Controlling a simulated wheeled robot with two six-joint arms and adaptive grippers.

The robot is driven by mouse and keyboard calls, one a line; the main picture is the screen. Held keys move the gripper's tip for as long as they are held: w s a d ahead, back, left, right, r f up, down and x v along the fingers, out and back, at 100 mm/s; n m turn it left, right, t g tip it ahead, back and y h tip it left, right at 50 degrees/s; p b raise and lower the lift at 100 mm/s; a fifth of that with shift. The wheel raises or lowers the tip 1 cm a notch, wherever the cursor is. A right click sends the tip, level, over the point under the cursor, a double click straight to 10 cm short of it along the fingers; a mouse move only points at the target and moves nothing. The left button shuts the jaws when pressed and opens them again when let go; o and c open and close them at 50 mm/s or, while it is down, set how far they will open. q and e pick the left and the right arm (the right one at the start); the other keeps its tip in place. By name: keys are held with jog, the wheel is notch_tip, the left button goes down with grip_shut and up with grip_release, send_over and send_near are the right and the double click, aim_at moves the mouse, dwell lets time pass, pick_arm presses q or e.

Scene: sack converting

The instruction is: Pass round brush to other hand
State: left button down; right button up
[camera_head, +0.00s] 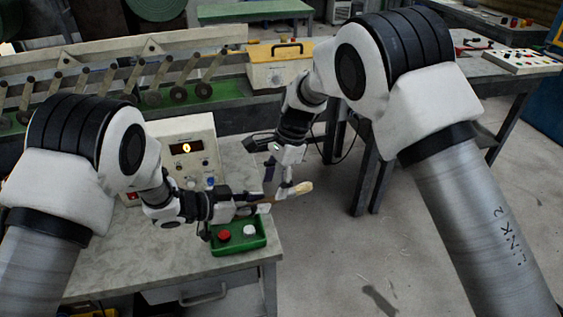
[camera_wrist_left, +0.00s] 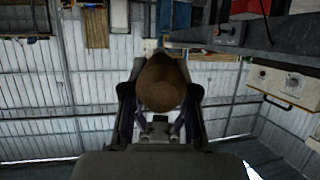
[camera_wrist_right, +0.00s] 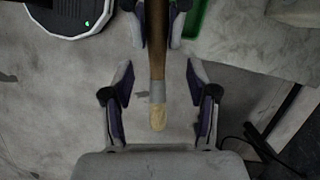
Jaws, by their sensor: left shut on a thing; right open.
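The round brush has a brown wooden handle, a grey ferrule and pale bristles (camera_head: 302,188). My left gripper (camera_head: 256,204) is shut on its handle and holds it above the table's front right corner. In the left wrist view the brush's brown end (camera_wrist_left: 160,82) faces the camera between the fingers. In the right wrist view the brush (camera_wrist_right: 157,58) runs down from the left gripper at the top, bristles lowest. My right gripper (camera_wrist_right: 160,76) is open, with one finger on each side of the ferrule and bristles, apart from them.
A yellow-topped box (camera_head: 279,66) is farther back. Floor lies open right of the table.

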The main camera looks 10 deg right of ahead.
aim_at(271, 196)
jog(key=x, duration=0.4)
jog(key=c, duration=1)
jog(key=o, duration=1)
